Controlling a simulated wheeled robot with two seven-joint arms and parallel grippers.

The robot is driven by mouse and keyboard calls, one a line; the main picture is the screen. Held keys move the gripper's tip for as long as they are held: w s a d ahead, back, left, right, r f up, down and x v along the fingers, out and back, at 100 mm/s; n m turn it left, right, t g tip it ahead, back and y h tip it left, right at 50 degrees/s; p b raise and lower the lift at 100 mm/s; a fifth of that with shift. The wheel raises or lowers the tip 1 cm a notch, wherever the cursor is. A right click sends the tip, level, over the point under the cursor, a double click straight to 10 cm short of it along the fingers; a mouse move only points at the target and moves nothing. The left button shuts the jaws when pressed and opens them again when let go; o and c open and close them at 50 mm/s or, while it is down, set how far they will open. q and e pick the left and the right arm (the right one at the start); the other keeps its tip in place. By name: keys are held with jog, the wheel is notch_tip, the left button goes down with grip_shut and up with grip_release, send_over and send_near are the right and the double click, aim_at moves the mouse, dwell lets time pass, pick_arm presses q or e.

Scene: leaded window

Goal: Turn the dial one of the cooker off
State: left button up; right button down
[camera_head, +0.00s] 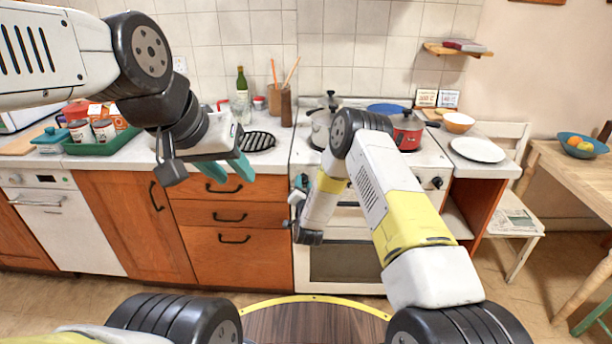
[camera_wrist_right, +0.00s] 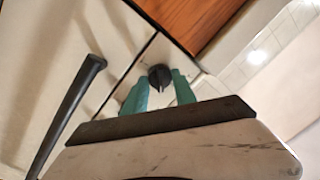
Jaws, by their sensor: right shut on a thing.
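The white cooker (camera_head: 345,262) stands in the middle, with its dials along the front edge. One black dial (camera_wrist_right: 159,76) shows in the right wrist view, its pointer ridge between the teal fingers. My right gripper (camera_wrist_right: 158,92) is shut on this dial at the cooker's left front. In the head view my right wrist and arm cover much of that place. Another black dial (camera_head: 437,182) shows at the cooker's right front. My left gripper (camera_head: 228,170) is open and empty, in front of the counter drawers.
A red pot (camera_head: 407,132) and a steel pot (camera_head: 322,122) stand on the cooker. The oven door handle (camera_wrist_right: 72,110) runs close to my right gripper. Left of the cooker is a counter with a green tray (camera_head: 95,144) of cans; a white plate (camera_head: 478,150) lies at right.

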jog(key=shift+a+r+n+g+h, duration=0.1)
jog(key=shift+n+g+h, duration=0.1)
jog(key=shift+n, duration=2.1)
jog(key=shift+n+g+h, duration=0.2)
jog(key=shift+n, duration=2.1)
jog(key=c, duration=1)
grip_release()
jog(key=s, duration=0.7)
jog(key=shift+s+d+r, duration=0.2)
jog(key=shift+s+r, duration=0.1)
jog(key=shift+s, duration=0.1)
